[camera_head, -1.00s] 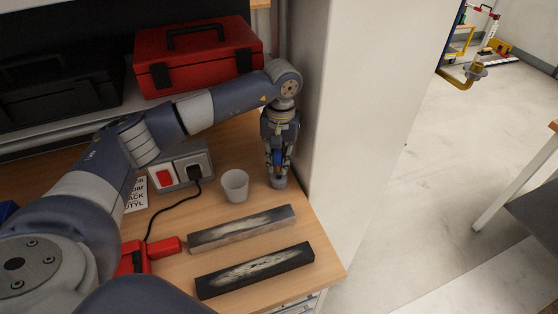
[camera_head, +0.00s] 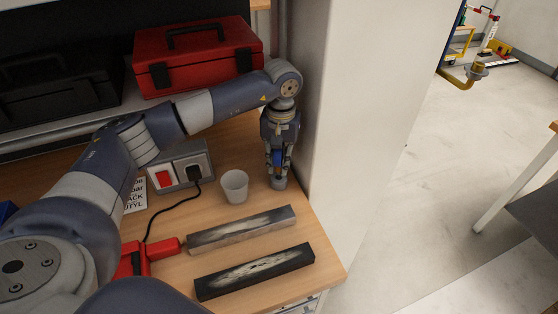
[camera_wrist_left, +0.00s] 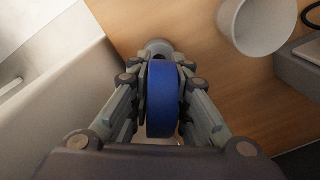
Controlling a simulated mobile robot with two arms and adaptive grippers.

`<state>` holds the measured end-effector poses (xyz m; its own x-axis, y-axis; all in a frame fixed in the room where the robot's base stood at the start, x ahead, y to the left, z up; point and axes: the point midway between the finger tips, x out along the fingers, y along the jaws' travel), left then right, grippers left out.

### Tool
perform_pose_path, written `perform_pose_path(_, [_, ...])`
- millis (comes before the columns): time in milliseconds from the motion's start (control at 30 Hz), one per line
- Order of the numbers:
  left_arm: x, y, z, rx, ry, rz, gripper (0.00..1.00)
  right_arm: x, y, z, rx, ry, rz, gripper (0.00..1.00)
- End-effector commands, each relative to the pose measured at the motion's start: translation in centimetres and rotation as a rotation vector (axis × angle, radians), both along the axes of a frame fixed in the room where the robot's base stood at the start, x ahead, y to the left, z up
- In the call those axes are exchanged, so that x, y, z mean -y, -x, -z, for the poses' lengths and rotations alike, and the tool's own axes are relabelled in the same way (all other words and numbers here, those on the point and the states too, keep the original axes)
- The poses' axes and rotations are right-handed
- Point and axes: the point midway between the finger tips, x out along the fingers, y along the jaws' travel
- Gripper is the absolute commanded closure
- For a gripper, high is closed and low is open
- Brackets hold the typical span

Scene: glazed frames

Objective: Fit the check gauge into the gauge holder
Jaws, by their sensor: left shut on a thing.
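My left gripper (camera_head: 278,165) points down at the back right of the wooden bench, beside the white wall. It is shut on the blue check gauge (camera_wrist_left: 162,100), whose blue body sits between the fingers in the left wrist view. The grey round gauge holder (camera_head: 279,183) stands on the bench right below the fingertips. It also shows beyond the gauge in the left wrist view (camera_wrist_left: 157,46). The gauge's lower end is hidden, so I cannot tell how far it is inside the holder. My right gripper is not in view.
A white cup (camera_head: 235,186) stands just left of the holder. A socket box (camera_head: 180,165) with a black cable is further left. Two dark-stained bars (camera_head: 242,229) lie in front. A red toolbox (camera_head: 198,58) is on the shelf behind. The white wall (camera_head: 355,120) is close on the right.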

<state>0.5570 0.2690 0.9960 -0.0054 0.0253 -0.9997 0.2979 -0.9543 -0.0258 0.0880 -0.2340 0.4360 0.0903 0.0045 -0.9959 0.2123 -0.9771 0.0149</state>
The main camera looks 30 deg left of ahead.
Motion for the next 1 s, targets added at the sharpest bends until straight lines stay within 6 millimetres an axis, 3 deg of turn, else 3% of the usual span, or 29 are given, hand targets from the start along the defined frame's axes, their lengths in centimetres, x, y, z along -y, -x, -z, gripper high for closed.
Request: perform_pose_path(1000, [0.0,-0.04,0.41,0.001,0.001,0.0,1.0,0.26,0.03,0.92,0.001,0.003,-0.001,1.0])
